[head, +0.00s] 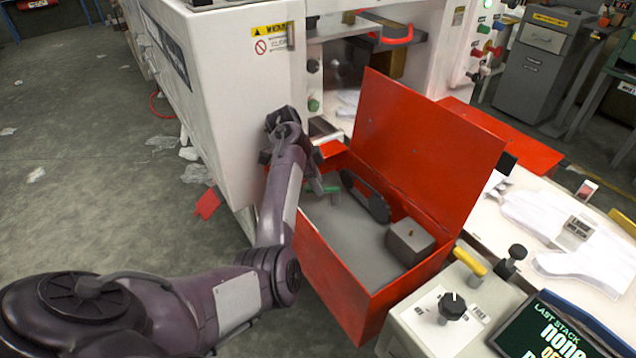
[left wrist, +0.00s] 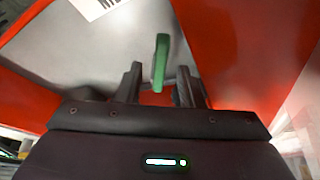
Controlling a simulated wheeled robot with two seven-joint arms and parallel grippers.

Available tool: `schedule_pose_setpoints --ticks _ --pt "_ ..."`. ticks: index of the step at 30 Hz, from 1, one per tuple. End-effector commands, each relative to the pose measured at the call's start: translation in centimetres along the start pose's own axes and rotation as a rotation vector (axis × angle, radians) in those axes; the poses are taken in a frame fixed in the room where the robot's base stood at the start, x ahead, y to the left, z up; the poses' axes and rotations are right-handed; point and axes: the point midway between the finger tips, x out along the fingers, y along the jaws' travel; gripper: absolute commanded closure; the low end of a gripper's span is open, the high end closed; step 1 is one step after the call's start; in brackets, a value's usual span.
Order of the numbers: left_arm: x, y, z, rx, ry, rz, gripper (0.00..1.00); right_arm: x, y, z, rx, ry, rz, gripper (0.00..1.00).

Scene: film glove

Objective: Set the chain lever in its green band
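An open red box (head: 330,262) stands in front of the white machine, its lid raised. A green bar (head: 322,189) shows inside, near the box's far left side. A dark oval loop, which looks like a chain guard (head: 366,196), stands beside it. I cannot tell which part is the chain lever or whether the green bar is its band. My left gripper (head: 318,178) reaches into the box at the green bar. In the left wrist view the green bar (left wrist: 161,60) stands between the two spread fingers, with a gap at least on the left. My right gripper is not shown.
A grey block (head: 409,241) sits in the box's near right corner. The raised red lid (head: 428,150) walls off the right side. The white machine (head: 225,95) stands close behind my left arm. A control panel with a black knob (head: 452,306) is at the front right.

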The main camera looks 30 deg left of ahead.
Motion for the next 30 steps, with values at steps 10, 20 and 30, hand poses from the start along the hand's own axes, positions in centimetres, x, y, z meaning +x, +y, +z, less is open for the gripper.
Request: schedule_pose_setpoints --ticks 10,20,30 --pt "0.78 0.00 -0.03 0.002 0.000 -0.001 0.65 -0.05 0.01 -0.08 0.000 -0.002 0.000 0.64" --pt "0.75 0.00 -0.03 0.001 0.000 -0.001 1.00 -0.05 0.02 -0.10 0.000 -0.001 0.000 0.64" --pt "0.66 0.07 -0.08 -0.006 0.000 -0.003 1.00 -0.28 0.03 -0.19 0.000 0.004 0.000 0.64"
